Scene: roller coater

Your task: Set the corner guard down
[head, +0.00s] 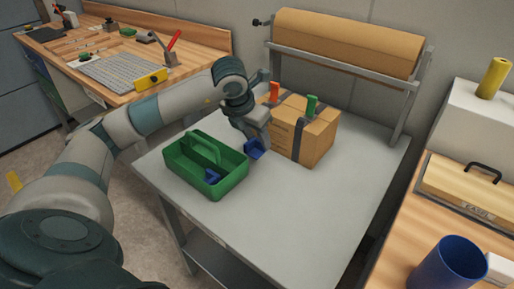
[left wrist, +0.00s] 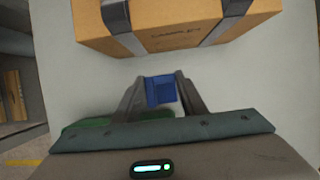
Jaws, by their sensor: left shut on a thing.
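A blue corner guard (head: 254,149) is held in my left gripper (head: 262,143), over the grey table between the green tote and the cardboard box. The guard also shows between the two fingers in the left wrist view (left wrist: 160,90). The gripper is shut on it. I cannot tell whether the guard touches the table. A second blue piece (head: 211,176) lies in the green tote (head: 232,183). The cardboard box (head: 312,144) has grey straps with an orange piece (head: 275,91) and a green piece (head: 312,104) on top. My right gripper is not in view.
The grey table (head: 290,210) is clear in front of the box and right of the tote. A brown paper roll (head: 345,42) on a frame stands behind.

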